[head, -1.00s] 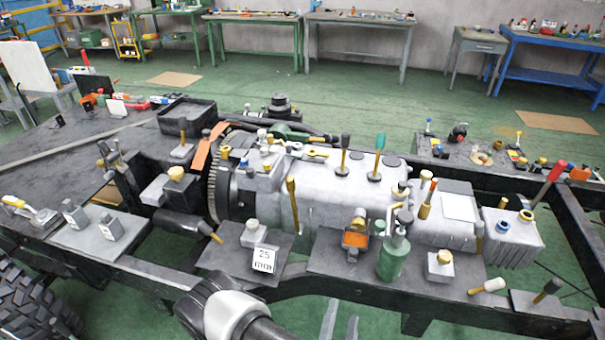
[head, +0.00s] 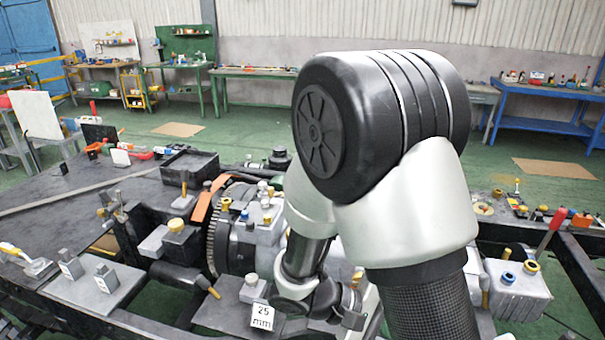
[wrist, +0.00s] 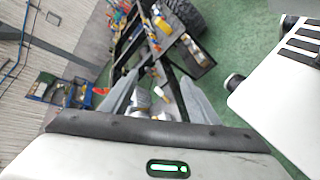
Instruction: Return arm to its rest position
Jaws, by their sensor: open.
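My arm (head: 385,140) now fills the right middle of the head view, with its elbow high and its lower links hanging over the chassis. In the wrist view my gripper (wrist: 157,88) shows two grey fingers spread apart, with nothing held between them. The wrist view is strongly tilted, and the chassis (wrist: 150,45) lies beyond the fingers at a distance. In the head view, the arm hides much of the grey gearbox (head: 240,245) and the parts to its right. The gripper's fingers cannot be made out in the head view.
The chassis carries a tray (head: 188,172), a 25 mm label (head: 262,316) and several tools. A red-handled tool (head: 550,230) stands at the right. A blue bench (head: 545,120) and a green bench (head: 255,72) are along the wall. Green floor between chassis and benches is largely open.

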